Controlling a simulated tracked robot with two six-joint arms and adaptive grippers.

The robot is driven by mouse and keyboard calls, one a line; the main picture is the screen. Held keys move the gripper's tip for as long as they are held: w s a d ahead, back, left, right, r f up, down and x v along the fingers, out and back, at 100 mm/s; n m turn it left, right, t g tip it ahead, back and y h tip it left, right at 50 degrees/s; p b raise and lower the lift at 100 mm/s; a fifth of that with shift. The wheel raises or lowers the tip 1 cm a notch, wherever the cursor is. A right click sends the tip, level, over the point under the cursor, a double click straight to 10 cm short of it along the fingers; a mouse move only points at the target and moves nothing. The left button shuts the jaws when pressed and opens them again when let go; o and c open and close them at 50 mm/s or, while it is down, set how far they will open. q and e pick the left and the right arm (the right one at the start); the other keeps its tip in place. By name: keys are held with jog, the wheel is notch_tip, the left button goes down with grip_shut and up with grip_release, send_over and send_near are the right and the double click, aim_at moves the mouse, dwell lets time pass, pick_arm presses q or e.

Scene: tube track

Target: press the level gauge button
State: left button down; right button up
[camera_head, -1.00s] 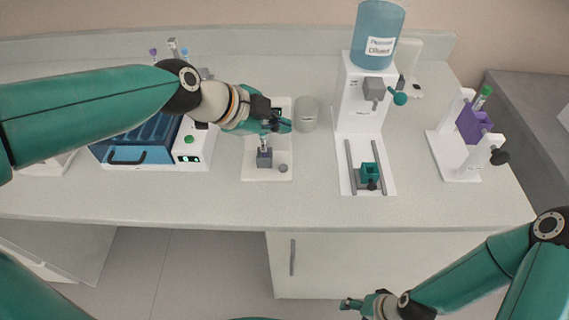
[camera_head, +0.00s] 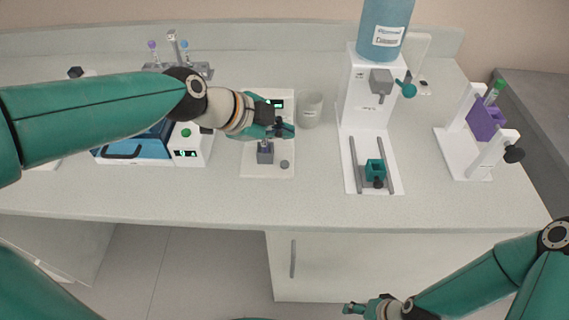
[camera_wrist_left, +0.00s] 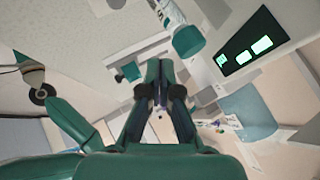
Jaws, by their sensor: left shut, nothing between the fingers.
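The level gauge (camera_head: 251,169) is a white unit with a dark green-lit display, which shows large in the left wrist view (camera_wrist_left: 250,45). A grey block (camera_head: 265,157) stands on it, with a small clear piece above. A round grey button (camera_head: 285,164) sits on its front right. My left gripper (camera_head: 287,130) is shut and empty above the gauge, behind the button and apart from it in the picture. Its fingers show together in the left wrist view (camera_wrist_left: 160,70). My right gripper (camera_head: 352,308) is low at the bottom, in front of the cabinet; its jaws are too small to read.
A pale cup (camera_head: 311,110) stands right of the gauge. Further right are a dispenser (camera_head: 360,110) with a blue bottle (camera_head: 386,30) and a white stand with a purple holder (camera_head: 486,122). A blue-lidded machine (camera_head: 190,150) stands left. The front counter strip is clear.

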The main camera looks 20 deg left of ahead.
aim_at(283, 165)
pick_arm(q)
notch_tip(283, 165, down, 6)
jog(key=b, duration=0.4)
jog(key=shift+f+b, duration=0.35)
jog(key=shift+b, duration=0.15)
dwell(0.9)
jog(key=shift+f+b, duration=0.4)
jog(key=shift+b, duration=0.35)
jog(key=shift+f+b, duration=0.45)
jog(key=shift+b, duration=0.2)
dwell(0.5)
jog(key=shift+r, duration=0.2)
jog(key=shift+r+p, duration=0.45)
jog(key=shift+r, duration=0.25)
